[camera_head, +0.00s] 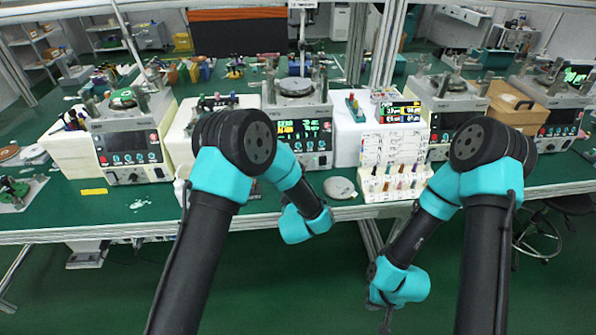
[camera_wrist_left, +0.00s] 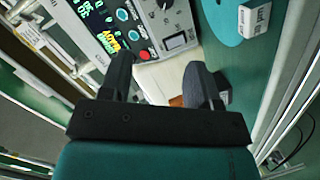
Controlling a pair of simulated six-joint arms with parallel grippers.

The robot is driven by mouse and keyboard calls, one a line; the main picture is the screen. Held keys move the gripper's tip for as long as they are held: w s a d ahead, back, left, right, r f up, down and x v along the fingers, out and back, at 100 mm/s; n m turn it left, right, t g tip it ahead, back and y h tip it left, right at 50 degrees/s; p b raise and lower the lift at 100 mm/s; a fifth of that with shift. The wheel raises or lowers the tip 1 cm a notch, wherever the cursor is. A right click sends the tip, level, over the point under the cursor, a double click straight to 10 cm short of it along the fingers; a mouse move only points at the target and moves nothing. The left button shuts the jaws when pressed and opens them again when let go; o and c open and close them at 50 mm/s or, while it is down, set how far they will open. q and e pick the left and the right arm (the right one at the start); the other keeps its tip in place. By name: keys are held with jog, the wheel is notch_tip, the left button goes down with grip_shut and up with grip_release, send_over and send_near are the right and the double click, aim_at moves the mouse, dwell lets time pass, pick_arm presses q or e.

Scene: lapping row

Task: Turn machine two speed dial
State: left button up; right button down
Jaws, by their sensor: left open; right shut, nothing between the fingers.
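The second machine from the left (camera_head: 312,112) has a lit front display and buttons. My left arm ends in front of it in the head view, with the gripper hidden behind the arm. In the left wrist view, my left gripper (camera_wrist_left: 160,78) is open and empty. Beyond its fingers is a machine panel (camera_wrist_left: 150,30) with a lit display, a red button, a dark square switch and a black dial (camera_wrist_left: 166,5) at the top edge. The fingers are apart from the dial. My right gripper (camera_head: 385,318) is shut and empty, low in front of the table.
A white display stand with several coloured pegs (camera_head: 392,165) is right of the second machine. A round grey disc (camera_head: 340,188) lies near the table's front edge. Other machines (camera_head: 130,140) stand along the green table. The floor in front is mostly clear.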

pick_arm(q)
jog(key=a+m+h, duration=0.1)
jog(key=s+m+g, duration=0.1)
jog(key=shift+s+a+r+m+h, duration=0.2)
jog(key=shift+s+a+m+h, duration=0.05)
jog(key=shift+a+m+h, duration=0.15)
jog(key=shift+w, duration=0.1)
jog(key=x, duration=1.7)
jog(key=shift+w, duration=0.15)
jog(key=shift+r, duration=0.1)
jog(key=c, duration=0.9)
